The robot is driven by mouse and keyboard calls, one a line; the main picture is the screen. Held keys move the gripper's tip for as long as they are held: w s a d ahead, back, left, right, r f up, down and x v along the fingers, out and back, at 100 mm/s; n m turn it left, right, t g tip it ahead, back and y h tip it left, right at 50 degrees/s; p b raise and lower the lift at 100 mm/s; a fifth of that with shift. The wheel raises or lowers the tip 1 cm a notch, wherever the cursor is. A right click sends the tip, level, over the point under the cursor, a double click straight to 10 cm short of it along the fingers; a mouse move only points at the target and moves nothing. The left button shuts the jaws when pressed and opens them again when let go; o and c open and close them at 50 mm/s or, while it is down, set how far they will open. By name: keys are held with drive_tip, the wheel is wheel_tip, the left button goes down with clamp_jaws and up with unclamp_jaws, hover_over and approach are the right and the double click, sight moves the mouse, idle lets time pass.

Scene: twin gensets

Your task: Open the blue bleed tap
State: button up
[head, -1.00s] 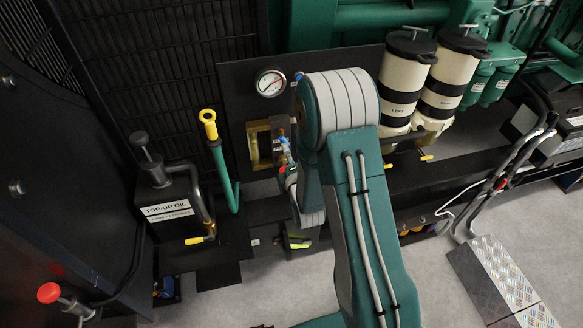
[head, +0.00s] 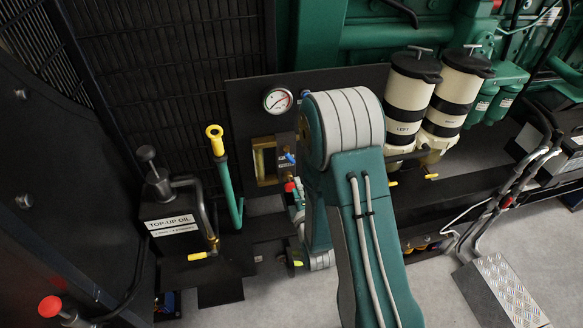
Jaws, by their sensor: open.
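A small blue tap handle (head: 291,157) shows on the dark panel, beside a brass-framed window and just left of my arm. It is small, and I cannot tell how far it is turned. A second small blue part (head: 305,93) shows right of the gauge, partly covered by my arm. I cannot tell for sure which of the two is the bleed tap. A red part (head: 290,186) sits just below the blue handle. My arm stands in front of the panel's right side. I cannot make out my gripper; the arm hides that area.
A round pressure gauge (head: 278,100) is on the panel. The yellow-topped green pipe (head: 215,139) and the top-up oil box (head: 174,222) stand left. Two cream filter canisters (head: 410,97) stand right. A metal tread plate (head: 505,290) lies at lower right; grey floor is open below.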

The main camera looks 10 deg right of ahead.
sight(290, 160)
drive_tip(key=w+m, duration=0.4)
drive_tip(key=m, duration=0.1)
drive_tip(key=w+m, duration=0.4)
drive_tip(key=m, duration=0.2)
drive_tip(key=w+m, duration=0.4)
drive_tip(key=m, duration=0.1)
drive_tip(key=shift+w+d+m, duration=0.3)
drive_tip(key=shift+w, duration=0.05)
